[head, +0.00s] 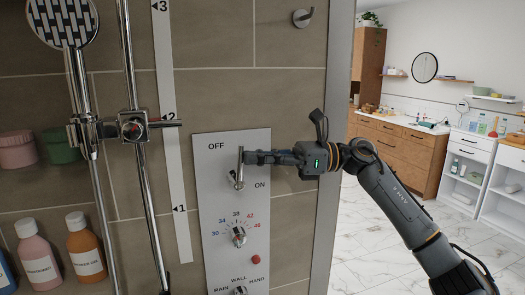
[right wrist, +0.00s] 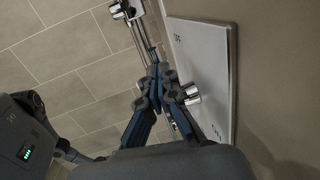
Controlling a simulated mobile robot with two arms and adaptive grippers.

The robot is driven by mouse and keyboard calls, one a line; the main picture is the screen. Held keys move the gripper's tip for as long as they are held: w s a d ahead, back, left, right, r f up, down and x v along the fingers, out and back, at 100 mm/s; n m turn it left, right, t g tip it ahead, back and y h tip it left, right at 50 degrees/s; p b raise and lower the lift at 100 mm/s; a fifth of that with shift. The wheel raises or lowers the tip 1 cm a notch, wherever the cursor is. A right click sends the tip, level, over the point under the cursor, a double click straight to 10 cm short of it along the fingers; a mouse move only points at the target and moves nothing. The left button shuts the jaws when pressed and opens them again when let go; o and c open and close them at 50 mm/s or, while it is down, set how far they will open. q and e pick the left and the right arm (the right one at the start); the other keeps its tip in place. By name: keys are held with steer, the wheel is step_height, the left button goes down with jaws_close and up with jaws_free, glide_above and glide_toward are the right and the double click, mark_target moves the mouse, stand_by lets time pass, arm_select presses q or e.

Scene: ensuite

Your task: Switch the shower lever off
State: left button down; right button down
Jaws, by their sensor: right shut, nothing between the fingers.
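The shower lever (head: 239,170) is a chrome handle on a pale control panel (head: 206,215). It stands nearly upright, between the OFF mark at upper left and the ON mark at lower right. My right gripper (head: 248,157) comes in from the right, shut and empty, with its fingertips at the upper part of the lever. I cannot tell whether they touch it. In the right wrist view the shut fingertips (right wrist: 158,70) are beside the panel (right wrist: 205,60). A chrome fitting (right wrist: 190,93) shows behind the fingers, and they hide part of the panel front. My left gripper is not in view.
Below the lever are a temperature dial (head: 239,236), a red button (head: 256,260) and a lower selector (head: 239,291). A shower rail (head: 135,80) with a hand shower (head: 62,20) stands left. Bottles (head: 85,245) fill a niche. A wall edge (head: 335,100) is close behind my right wrist.

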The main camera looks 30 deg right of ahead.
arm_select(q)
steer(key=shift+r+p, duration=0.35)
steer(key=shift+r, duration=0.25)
arm_select(e)
steer(key=shift+a+r+h, duration=0.15)
steer(key=shift+a+h, duration=0.05)
steer(key=shift+h, duration=0.1)
